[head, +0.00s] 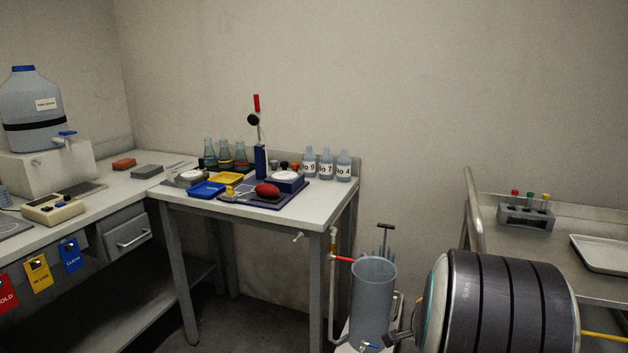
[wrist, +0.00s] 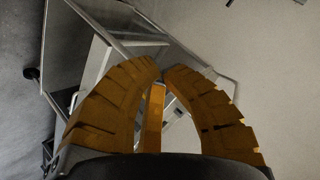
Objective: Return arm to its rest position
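My gripper (wrist: 161,76) shows in the wrist view as two curved orange fingers. Their tips come together, and I see nothing held at the tips. A narrow orange bar shows between the fingers lower down; I cannot tell what it belongs to. Behind the fingers is a metal-framed cart or stand (wrist: 120,42), seen tilted, with grey floor around it. The gripper fingers do not show in the head view. A large dark ribbed cylinder, which looks like part of my arm, fills the lower right there.
A steel cart (head: 520,238) at right carries a tube rack (head: 527,217) and a white tray (head: 602,252). A grey-blue cylinder (head: 373,305) stands beside the dark part. The bench (head: 325,210) holds flasks, bottles and trays. A counter (head: 90,217) is at left.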

